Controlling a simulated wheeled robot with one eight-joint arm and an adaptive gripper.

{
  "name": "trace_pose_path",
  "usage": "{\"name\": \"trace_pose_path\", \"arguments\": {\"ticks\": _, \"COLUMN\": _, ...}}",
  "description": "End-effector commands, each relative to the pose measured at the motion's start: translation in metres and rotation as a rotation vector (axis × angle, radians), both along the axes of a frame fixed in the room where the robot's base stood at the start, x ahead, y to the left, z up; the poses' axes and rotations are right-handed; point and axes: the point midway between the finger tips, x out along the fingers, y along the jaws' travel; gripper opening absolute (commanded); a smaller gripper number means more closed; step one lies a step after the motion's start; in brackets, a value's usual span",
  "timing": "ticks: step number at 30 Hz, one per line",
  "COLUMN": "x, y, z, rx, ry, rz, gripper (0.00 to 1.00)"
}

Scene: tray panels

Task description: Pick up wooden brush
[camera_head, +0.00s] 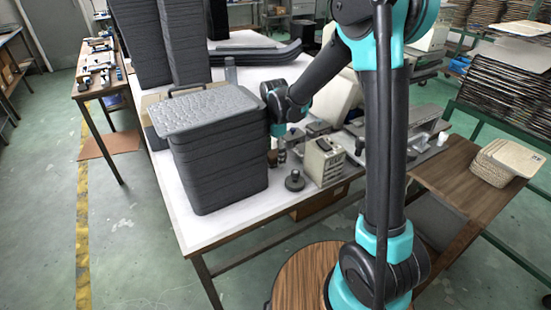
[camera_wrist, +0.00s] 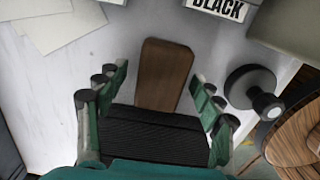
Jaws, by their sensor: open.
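The wooden brush (camera_wrist: 164,72) shows in the wrist view as a plain brown block over the white table top. My gripper (camera_wrist: 158,82) is open, with one green and dark finger on each side of the brush and gaps between the fingers and the wood. The near end of the brush runs up to a black ribbed part, and I cannot tell whether that is part of my gripper. In the head view a small brown piece (camera_head: 272,158), likely the brush, shows below my wrist, right of the tray stack.
A stack of dark trays (camera_head: 215,150) stands close left of my wrist. A dark round-based object (camera_head: 295,181) stands at the table's front edge; it also shows in the wrist view (camera_wrist: 250,88). A beige box (camera_head: 323,161) stands to its right. Papers (camera_wrist: 55,25) lie at upper left.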

Motion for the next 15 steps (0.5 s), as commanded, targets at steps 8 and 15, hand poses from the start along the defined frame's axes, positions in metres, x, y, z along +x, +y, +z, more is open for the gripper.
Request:
{"name": "trace_pose_path", "arguments": {"ticks": 8, "x": -0.0002, "y": 0.0001, "z": -0.0042, "rx": 0.000, "ry": 0.000, "rz": 0.000, "gripper": 0.67}}
{"name": "trace_pose_path", "arguments": {"ticks": 15, "x": -0.0002, "y": 0.0001, "z": -0.0041, "rx": 0.000, "ry": 0.000, "rz": 0.000, "gripper": 0.40}}
